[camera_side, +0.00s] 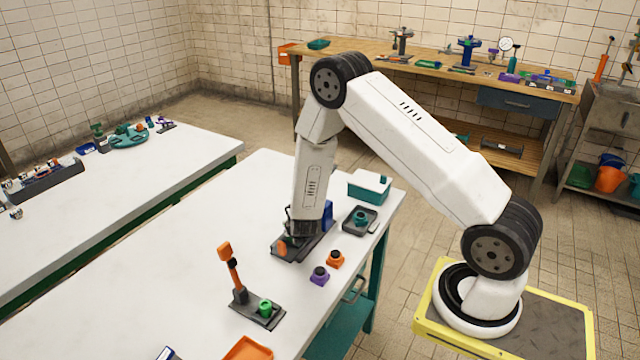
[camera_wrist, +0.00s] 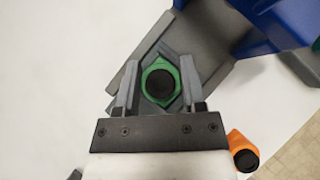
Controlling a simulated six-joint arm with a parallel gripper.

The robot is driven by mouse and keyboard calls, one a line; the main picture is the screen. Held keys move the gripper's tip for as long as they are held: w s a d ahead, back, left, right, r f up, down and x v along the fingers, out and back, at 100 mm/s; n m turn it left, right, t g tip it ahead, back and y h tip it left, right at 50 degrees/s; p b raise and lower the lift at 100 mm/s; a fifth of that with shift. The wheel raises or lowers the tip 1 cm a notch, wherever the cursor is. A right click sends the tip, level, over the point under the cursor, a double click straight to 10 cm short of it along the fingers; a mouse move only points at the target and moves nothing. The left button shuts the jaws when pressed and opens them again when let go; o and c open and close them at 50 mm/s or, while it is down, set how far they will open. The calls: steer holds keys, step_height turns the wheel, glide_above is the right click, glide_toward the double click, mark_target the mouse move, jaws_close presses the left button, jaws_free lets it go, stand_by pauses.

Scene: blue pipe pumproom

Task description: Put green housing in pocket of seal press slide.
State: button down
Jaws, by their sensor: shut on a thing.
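The green housing (camera_wrist: 177,93), with a black round top, shows in the wrist view between the two fingers of my gripper (camera_wrist: 158,82). My gripper is shut on it. Below it lies the grey seal press slide (camera_wrist: 124,100), whose angled pocket edges show around the housing. I cannot tell whether the housing rests in the pocket or hangs just above it. The blue press body (camera_wrist: 265,30) stands at the upper right. In the side view my gripper (camera_side: 303,232) points down over the press (camera_side: 327,212), and the housing is hidden there.
An orange housing (camera_side: 335,260) and a purple housing (camera_side: 319,277) stand near the press. A dark tray (camera_side: 346,226) and a teal box (camera_side: 369,190) are behind at the right. A fixture with an orange lever (camera_side: 232,268) stands in front. The table's left part (camera_side: 180,250) is clear.

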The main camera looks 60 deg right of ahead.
steer(key=shift+f, duration=0.1)
steer(key=shift+c, duration=0.9)
jaws_free()
steer(key=shift+v, duration=0.85)
steer(key=v, duration=1)
steer(key=shift+r, duration=0.25)
steer(key=shift+s, duration=0.15)
